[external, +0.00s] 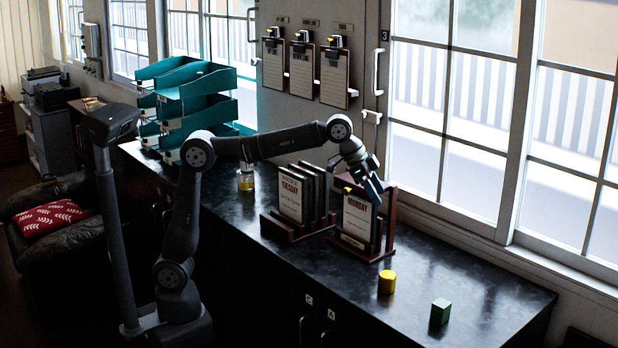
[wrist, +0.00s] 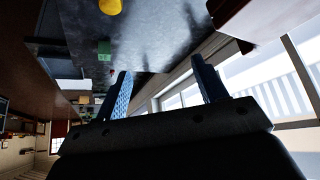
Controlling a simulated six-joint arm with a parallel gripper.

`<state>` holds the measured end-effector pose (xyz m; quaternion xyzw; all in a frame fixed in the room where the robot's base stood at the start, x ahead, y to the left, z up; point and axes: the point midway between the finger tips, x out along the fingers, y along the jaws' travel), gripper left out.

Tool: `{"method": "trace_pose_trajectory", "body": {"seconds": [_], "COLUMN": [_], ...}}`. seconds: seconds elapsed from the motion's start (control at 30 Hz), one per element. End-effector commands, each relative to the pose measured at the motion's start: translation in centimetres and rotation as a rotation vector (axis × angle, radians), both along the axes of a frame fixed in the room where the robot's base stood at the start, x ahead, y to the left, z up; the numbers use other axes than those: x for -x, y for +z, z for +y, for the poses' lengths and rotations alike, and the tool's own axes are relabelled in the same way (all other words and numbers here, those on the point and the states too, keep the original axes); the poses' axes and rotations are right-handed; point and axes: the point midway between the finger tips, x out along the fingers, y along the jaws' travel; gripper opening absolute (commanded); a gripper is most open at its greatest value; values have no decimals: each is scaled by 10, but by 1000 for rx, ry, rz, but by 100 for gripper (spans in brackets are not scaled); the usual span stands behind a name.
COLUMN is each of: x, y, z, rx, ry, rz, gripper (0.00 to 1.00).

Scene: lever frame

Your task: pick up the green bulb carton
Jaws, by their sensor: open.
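The green bulb carton (external: 440,311) is a small green box standing on the dark counter, near its right end in the external view. It also shows in the wrist view (wrist: 103,48), small and at the upper left. My gripper (external: 370,185) is above the counter, at the wooden stand with the Monday card, up and to the left of the carton and well apart from it. In the wrist view my gripper (wrist: 162,82) has its two blue fingers spread, with nothing seen between them.
A yellow cylinder (external: 387,282) stands between the Monday stand (external: 375,256) and the carton. Another card stand (external: 290,232) and teal trays (external: 195,95) are further left. Windows (external: 470,120) line the back. The counter (external: 490,290) around the carton is clear.

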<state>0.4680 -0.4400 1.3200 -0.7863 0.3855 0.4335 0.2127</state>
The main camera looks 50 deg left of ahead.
Motion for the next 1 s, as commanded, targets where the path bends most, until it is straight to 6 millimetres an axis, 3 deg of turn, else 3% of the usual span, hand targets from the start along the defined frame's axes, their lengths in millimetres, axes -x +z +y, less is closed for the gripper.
{"method": "trace_pose_trajectory", "body": {"seconds": [0.03, 0.2, 0.3, 0.4, 0.67, 1.0], "x": [2, 20, 33, 44, 53, 45], "y": [-10, -38, -54, -66, -86, -147], "z": [-31, -120, -160, -188, -215, -253], "rx": [-3, -1, 2, 4, 6, 6], "ry": [-60, -257, -348, -414, -466, -464], "rz": [5, 4, 2, -1, -2, -1], "gripper": [65, 65, 65, 65, 65, 65]}}
